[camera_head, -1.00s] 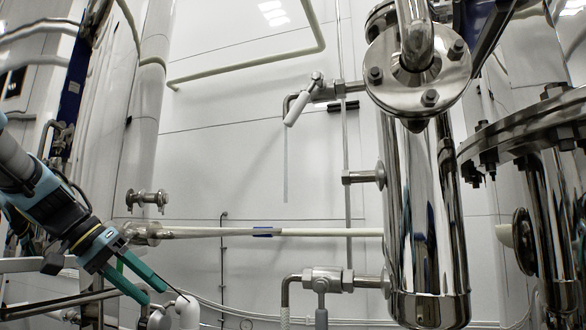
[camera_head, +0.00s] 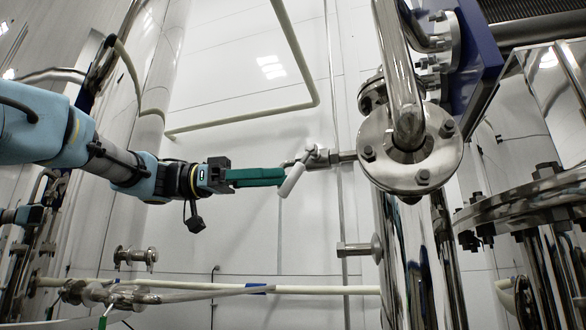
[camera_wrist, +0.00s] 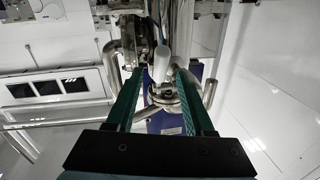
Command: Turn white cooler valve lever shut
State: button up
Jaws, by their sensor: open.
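The white valve lever (camera_head: 292,180) hangs tilted down and to the left from its metal valve body (camera_head: 318,157), left of the round flange on the cooler. My gripper (camera_head: 282,177) reaches in from the left, with its green fingertips at the lever. In the wrist view the pale lever (camera_wrist: 162,63) shows between the two fingers (camera_wrist: 160,74), with a gap on each side. My gripper is open and does not clasp the lever. I cannot tell how deep the lever sits between the fingertips.
A bolted flange (camera_head: 410,150) and the shiny cooler vessel (camera_head: 418,260) stand just right of the lever. A short capped pipe stub (camera_head: 358,249) lies below. A pale pipe (camera_head: 330,290) runs across lower down.

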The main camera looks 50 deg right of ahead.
aim_at(293, 177)
jog(key=shift+p+x, duration=0.55)
jog(key=shift+x, duration=1.45)
jog(key=shift+c, duration=0.2)
grip_shut()
